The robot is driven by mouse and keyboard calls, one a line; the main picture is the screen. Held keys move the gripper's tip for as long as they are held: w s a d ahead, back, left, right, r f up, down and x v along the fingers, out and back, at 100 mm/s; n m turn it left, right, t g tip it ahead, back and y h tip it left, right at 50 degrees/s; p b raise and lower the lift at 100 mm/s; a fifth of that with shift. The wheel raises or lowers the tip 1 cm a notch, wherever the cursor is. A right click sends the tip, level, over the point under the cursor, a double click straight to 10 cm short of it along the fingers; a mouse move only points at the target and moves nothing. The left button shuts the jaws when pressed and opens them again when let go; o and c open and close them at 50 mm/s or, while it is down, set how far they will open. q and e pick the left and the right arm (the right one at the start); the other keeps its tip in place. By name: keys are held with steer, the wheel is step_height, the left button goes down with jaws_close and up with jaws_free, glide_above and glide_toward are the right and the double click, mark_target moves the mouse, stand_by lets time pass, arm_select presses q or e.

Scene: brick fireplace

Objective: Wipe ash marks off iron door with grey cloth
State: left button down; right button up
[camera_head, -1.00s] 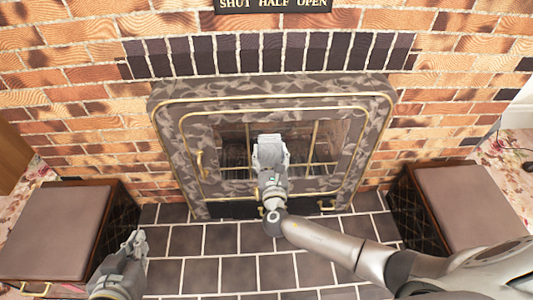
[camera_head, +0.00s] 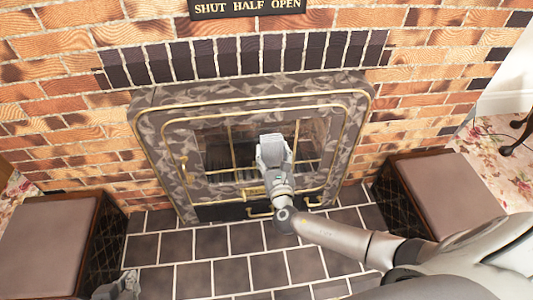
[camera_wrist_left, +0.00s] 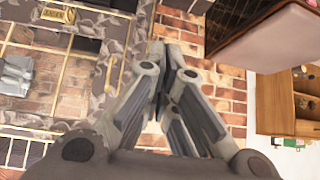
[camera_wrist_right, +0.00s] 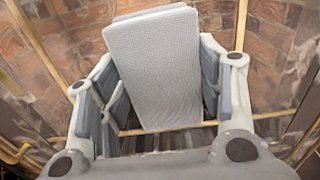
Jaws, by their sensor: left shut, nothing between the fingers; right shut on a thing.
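The iron door (camera_head: 172,130) is set in the fireplace, with a mottled grey-brown frame, brass trim and barred glass panes. I cannot pick out ash marks from the mottling. My right gripper (camera_head: 274,148) is in front of the pane, right of its middle. It is shut on the folded grey cloth (camera_wrist_right: 155,70), which fills the space between the fingers in the right wrist view. Whether the cloth touches the door is unclear. My left gripper (camera_head: 124,286) is low at the left of the head view. Its fingers are closed and empty in the left wrist view (camera_wrist_left: 160,65).
Boxes with padded tops stand left (camera_head: 45,235) and right (camera_head: 450,195) of the hearth. The dark tiled hearth (camera_head: 235,240) between them is clear. A black sign (camera_head: 248,10) hangs above. A wooden cabinet (camera_wrist_left: 285,95) shows in the left wrist view.

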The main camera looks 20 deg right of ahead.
arm_select(q)
steer(key=shift+s+a+f, duration=0.15)
steer(key=shift+s+f, duration=0.05)
steer(key=shift+s, duration=0.2)
arm_select(e)
steer(key=shift+s+d, duration=0.15)
steer(key=shift+d, duration=0.75)
arm_select(q)
steer(key=shift+s+a+f+g, duration=0.2)
steer(key=shift+s+f+g, duration=0.15)
steer(key=shift+s+g, duration=0.25)
arm_select(e)
steer(key=d, duration=0.1)
steer(key=s+d, duration=0.1)
steer(key=d, duration=0.1)
steer(key=shift+d, duration=0.15)
steer(key=shift+s, duration=0.1)
arm_select(q)
steer(key=s+a+f+g+y+p, duration=0.1)
steer(key=s+a+g+p, duration=0.1)
steer(key=s, duration=0.4)
steer(key=shift+s+g, duration=0.2)
steer(key=shift+g, duration=0.5)
arm_select(e)
steer(key=v, duration=0.6)
